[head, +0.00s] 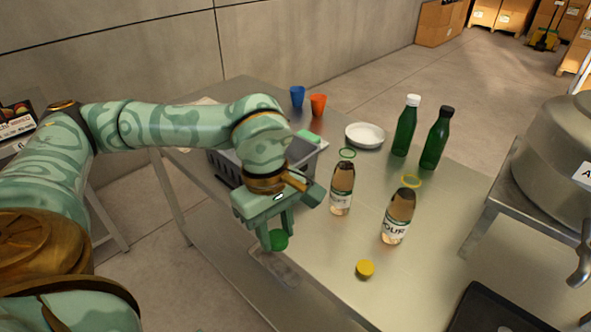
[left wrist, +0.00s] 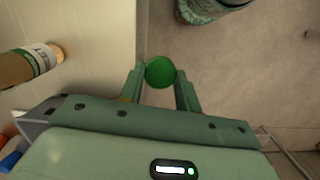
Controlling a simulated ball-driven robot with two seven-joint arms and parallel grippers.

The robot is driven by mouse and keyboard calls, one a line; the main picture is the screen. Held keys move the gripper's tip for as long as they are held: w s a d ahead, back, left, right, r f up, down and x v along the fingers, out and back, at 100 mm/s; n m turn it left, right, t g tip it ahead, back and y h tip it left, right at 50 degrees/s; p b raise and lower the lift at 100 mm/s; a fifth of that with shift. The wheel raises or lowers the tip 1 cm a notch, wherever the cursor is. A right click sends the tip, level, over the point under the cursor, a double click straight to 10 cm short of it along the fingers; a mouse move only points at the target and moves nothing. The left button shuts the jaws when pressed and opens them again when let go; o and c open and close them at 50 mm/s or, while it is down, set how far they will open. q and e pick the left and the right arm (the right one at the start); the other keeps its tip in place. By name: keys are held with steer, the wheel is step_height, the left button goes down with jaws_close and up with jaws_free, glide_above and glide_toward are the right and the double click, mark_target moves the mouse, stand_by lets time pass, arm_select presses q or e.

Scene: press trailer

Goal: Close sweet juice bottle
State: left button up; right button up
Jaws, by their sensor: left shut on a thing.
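My left gripper (head: 279,240) is shut on a green cap (head: 278,240), near the table's left edge. The cap also shows between the fingertips in the left wrist view (left wrist: 160,72). A clear bottle with a brownish top (head: 342,188) stands upright to the right of the gripper, apart from it. Its label is too small to read surely. A green ring (head: 347,153) shows just above it. A second such bottle (head: 397,217), with a label ending in "OUR", stands to its right below a yellow ring (head: 411,181). My right gripper is not in view.
A yellow cap (head: 365,268) lies on the metal table (head: 320,287) in front. A grey crate (head: 227,168) stands behind my gripper. Two green bottles (head: 405,126) (head: 436,138), a white bowl (head: 365,135), a blue cup (head: 297,96) and an orange cup (head: 318,104) stand farther back.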

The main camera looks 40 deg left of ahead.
arm_select(q)
steer(key=w+d+f+m, duration=0.1)
steer(key=d+m, duration=0.2)
steer(key=m, duration=0.5)
steer(key=w+d+m+g+y, duration=0.1)
steer(key=d+m, duration=0.2)
steer(key=m, duration=0.4)
steer(key=shift+w+f+m, duration=0.35)
steer(key=shift+f+m, duration=0.05)
